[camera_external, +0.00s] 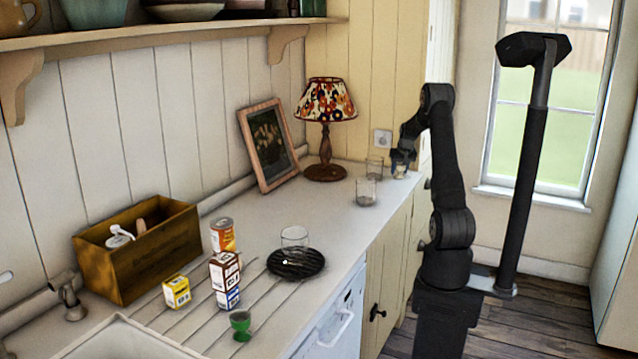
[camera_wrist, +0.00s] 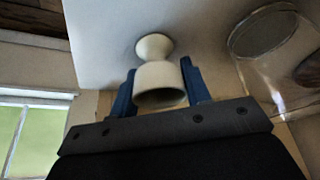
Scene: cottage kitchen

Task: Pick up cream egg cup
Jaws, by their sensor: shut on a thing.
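The cream egg cup (camera_wrist: 160,84) shows in the wrist view between the two blue fingers of my gripper (camera_wrist: 165,88). Its round foot is toward the white countertop and its cup end is toward my wrist. My gripper is shut on it, with one finger on each side. I cannot tell whether the foot touches the counter. In the external view my gripper (camera_external: 401,166) is at the far right end of the counter, low over its surface. The cup is small and hard to make out there.
A clear glass (camera_external: 375,166) stands close left of my gripper, with another glass (camera_external: 366,191) nearer. A lamp (camera_external: 325,172) and picture frame (camera_external: 268,143) stand behind. A green egg cup (camera_external: 240,325), boxes and a dark round trivet (camera_external: 296,264) are nearer. The counter's edge is close.

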